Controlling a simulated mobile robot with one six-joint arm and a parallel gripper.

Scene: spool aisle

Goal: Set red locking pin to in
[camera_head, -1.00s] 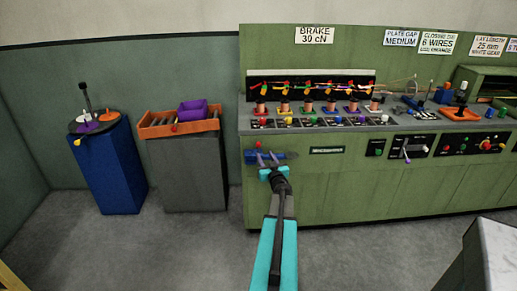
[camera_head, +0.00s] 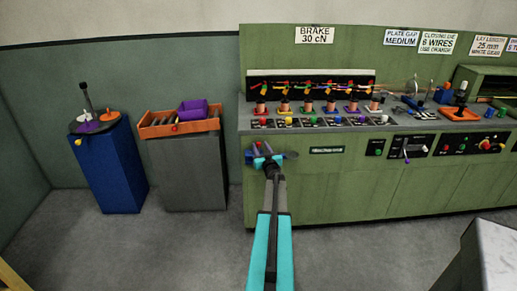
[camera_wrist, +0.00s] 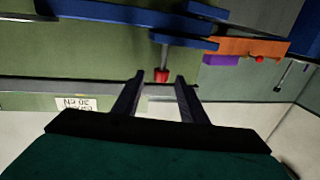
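The red locking pin (camera_wrist: 161,75) shows in the wrist view as a red knob on a grey shaft that meets a blue bar (camera_wrist: 130,38). In the head view a small red spot (camera_head: 258,144) shows at the left end of the green machine's front, partly covered by my gripper. My gripper (camera_head: 262,151) is open in front of that spot. In the wrist view its two dark fingertips (camera_wrist: 159,77) stand apart, one on each side of the red knob, with gaps visible. I cannot tell how deep the pin sits.
The green machine (camera_head: 330,185) fills the right side, with several spools and knobs on its top. An orange tray (camera_head: 155,131) with a purple bin (camera_head: 195,110) rests on a grey cabinet left of it. A blue stand (camera_head: 108,165) is further left. Floor is clear between.

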